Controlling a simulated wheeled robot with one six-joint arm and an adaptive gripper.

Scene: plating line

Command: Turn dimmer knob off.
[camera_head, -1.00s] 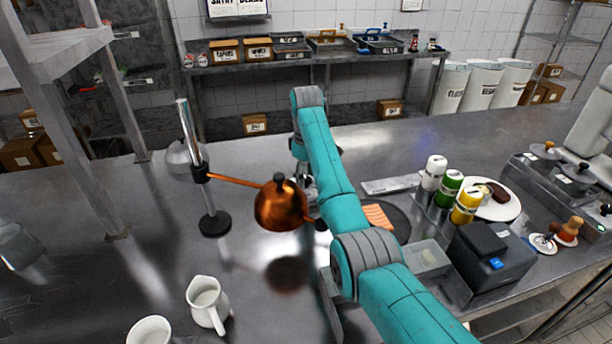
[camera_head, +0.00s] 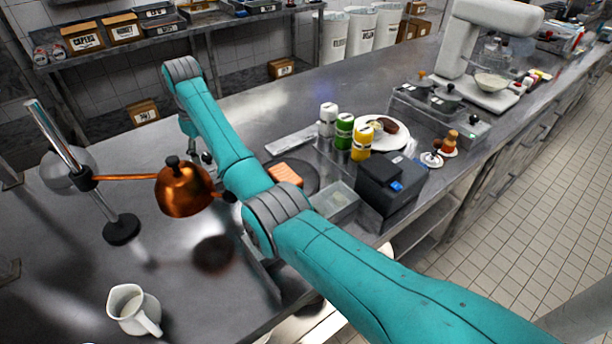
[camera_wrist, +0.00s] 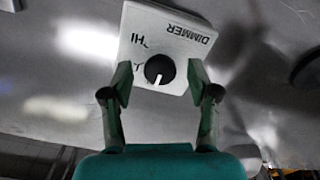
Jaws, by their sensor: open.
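The white dimmer plate (camera_wrist: 150,32) is in the upper middle of the wrist view, lettered "DIMMER" and "HI", with the lettering turned over in the picture. Its round black dimmer knob (camera_wrist: 160,69) has a white pointer line that points down in the picture, toward my palm. My gripper (camera_wrist: 161,78) is open, with one finger on each side of the knob. Gaps show between the fingers and the knob, so it is not gripped. In the head view my arm hides the dimmer plate and most of the gripper.
A copper heat lamp (camera_head: 185,190) on a stand hangs left of my arm. A white pitcher (camera_head: 132,308) stands at the front left. Right of the arm are several bottles (camera_head: 345,130), a plate (camera_head: 388,140) and a dark printer-like box (camera_head: 388,190).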

